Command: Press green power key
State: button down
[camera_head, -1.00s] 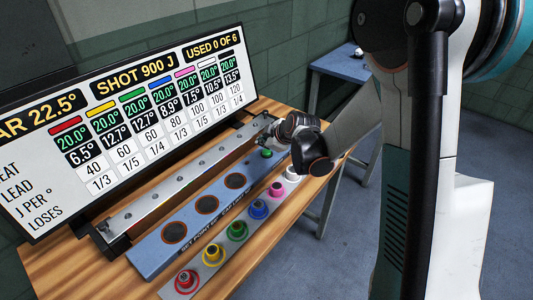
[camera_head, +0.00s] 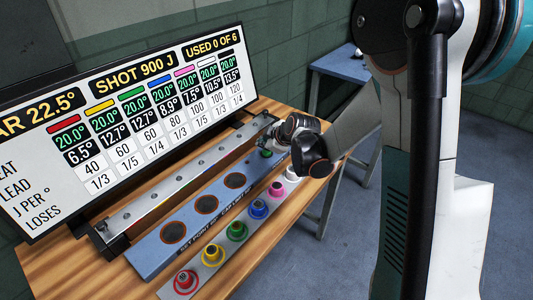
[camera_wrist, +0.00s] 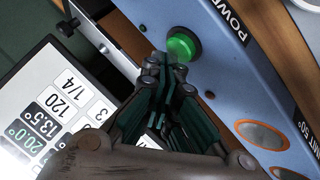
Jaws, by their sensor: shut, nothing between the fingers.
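The green power key (camera_wrist: 182,45) is a round domed button in a dark ring on the blue panel (camera_wrist: 225,85), beside the word "POWER". It also shows small in the head view (camera_head: 266,154), just below my gripper (camera_head: 274,137). In the wrist view my gripper (camera_wrist: 168,75) is shut and empty, its fingertips close to the key's lower-left edge in the picture. I cannot tell whether they touch it. The key's face is mostly uncovered in the wrist view.
Several coloured knobs, such as the red one (camera_head: 185,281), line the front strip. A silver rail (camera_head: 165,190) and a large display (camera_head: 130,110) stand behind the panel. Dark round pads (camera_head: 206,205) sit on the panel. A blue side table (camera_head: 345,66) stands beyond.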

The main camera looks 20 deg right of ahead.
aim_at(265, 152)
jog(key=shift+f, duration=0.35)
dwell(0.4)
jog(key=shift+r, duration=0.1)
jog(key=shift+r+p, duration=0.45)
jog(key=shift+r, duration=0.3)
notch_tip(265, 152, up, 6)
jog(key=p, duration=0.4)
